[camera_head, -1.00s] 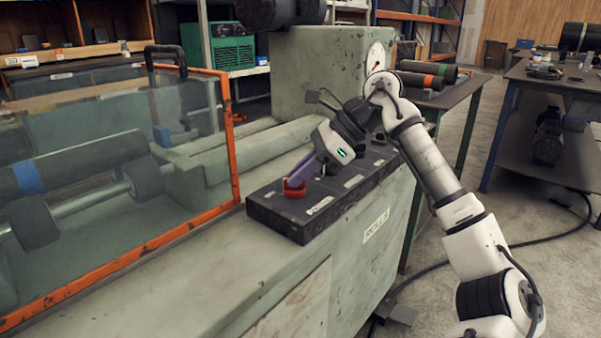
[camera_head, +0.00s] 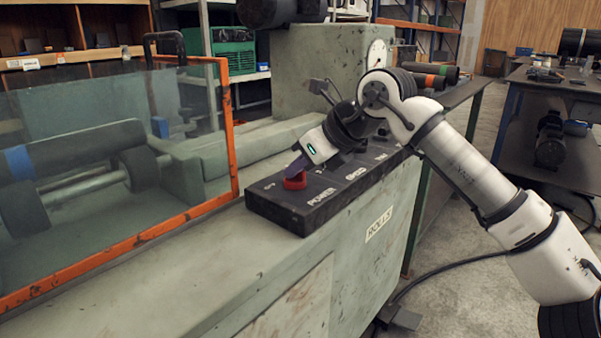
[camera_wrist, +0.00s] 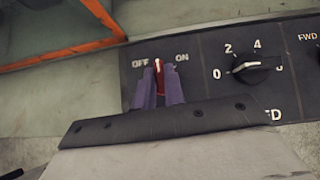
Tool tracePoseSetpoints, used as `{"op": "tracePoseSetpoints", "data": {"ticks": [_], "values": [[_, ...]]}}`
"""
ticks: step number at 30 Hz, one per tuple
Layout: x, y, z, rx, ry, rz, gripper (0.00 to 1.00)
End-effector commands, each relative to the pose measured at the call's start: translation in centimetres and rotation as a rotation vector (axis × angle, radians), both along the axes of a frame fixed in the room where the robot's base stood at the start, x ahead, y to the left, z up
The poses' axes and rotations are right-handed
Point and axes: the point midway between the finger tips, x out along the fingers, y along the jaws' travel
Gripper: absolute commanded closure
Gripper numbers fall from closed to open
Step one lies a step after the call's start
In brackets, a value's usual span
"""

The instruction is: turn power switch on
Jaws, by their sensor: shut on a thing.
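The power switch is a red rotary knob (camera_head: 295,181) on the near end of the black control panel, beside the POWER label. In the wrist view the red knob (camera_wrist: 159,76) has a white pointer mark standing roughly between the OFF and ON labels. My gripper (camera_wrist: 160,86) is shut on it, with one purple finger on each side. In the head view my gripper (camera_head: 298,168) comes down at a slant from the right. The fingers and wrist hide part of the knob.
The black control panel (camera_head: 310,218) sits on a green machine (camera_head: 215,262). A second black dial (camera_wrist: 250,69) with numbers and a FWD label stand to the right of the switch. An orange-framed clear guard (camera_head: 232,130) stands close on the left.

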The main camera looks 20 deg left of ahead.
Motion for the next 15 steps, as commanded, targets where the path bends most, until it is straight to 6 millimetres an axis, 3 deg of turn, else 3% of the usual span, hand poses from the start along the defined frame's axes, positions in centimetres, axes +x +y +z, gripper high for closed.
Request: {"op": "tracePoseSetpoints", "data": {"ticks": [15], "values": [[-0.54, 0.24, -0.48, -0.009, -0.006, -0.488, 1.00]]}}
